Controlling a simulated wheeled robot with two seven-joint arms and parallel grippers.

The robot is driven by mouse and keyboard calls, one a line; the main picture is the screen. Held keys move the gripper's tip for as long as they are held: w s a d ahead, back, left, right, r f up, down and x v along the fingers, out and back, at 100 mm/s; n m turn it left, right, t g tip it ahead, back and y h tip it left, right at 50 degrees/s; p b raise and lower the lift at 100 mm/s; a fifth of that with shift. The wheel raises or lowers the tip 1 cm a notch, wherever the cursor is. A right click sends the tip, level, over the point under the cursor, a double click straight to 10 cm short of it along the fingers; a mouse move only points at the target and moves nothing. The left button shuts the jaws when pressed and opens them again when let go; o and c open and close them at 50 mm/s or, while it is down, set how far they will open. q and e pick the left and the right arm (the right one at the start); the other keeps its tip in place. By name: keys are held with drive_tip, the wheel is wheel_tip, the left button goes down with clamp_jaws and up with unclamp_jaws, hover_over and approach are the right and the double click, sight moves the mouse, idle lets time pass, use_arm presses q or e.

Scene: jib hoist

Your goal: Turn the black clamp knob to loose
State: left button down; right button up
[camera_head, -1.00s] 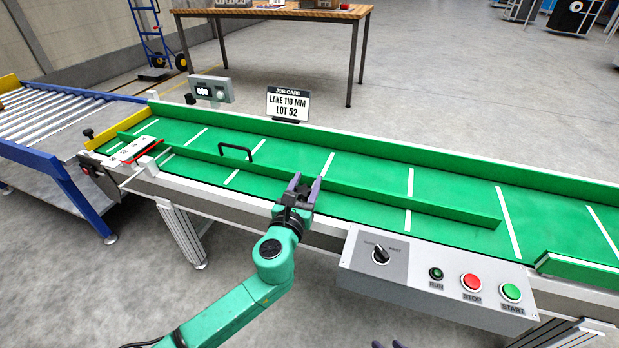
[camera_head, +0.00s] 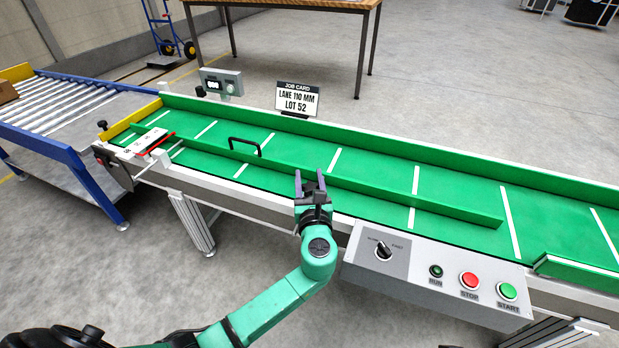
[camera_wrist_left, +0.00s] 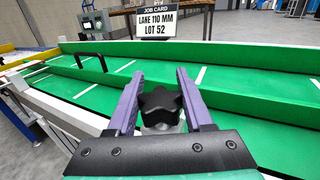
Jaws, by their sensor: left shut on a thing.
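The black clamp knob (camera_wrist_left: 160,104) is star-shaped and sits between the two purple fingers in the left wrist view, on a pale mount at the near side of the green conveyor (camera_head: 355,168). My left gripper (camera_head: 311,184) is at the conveyor's near edge, left of the control box. The left gripper (camera_wrist_left: 160,100) is shut on the knob, with one finger on each side of it. The knob's lower side and its mount are partly hidden by the gripper. My right gripper is not clearly in view.
A green guide rail (camera_head: 380,193) with a black handle (camera_head: 245,142) runs along the belt. The control box (camera_head: 440,275) with a dial and buttons is right of my left gripper. A job card (camera_head: 297,100) stands behind the far wall. Another black knob (camera_head: 102,125) is at the left end.

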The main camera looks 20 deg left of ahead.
sight(311, 194)
use_arm(q)
drive_tip(key=shift+c, duration=1.5)
unclamp_jaws()
drive_tip(key=p+v, duration=0.1)
drive_tip(key=v, duration=0.5)
drive_tip(key=shift+s+d+p, duration=0.15)
drive_tip(key=shift+s+p, duration=0.15)
drive_tip(key=v, duration=0.8)
drive_tip(key=shift+p, duration=0.45)
use_arm(e)
drive_tip(key=d, duration=0.1)
drive_tip(key=s+d+g, duration=0.1)
drive_tip(key=h, duration=0.1)
drive_tip(key=shift+s+d+f+g, duration=0.3)
drive_tip(key=shift+d+f, duration=0.05)
drive_tip(key=shift+d, duration=0.05)
use_arm(q)
drive_tip(key=shift+w, duration=0.1)
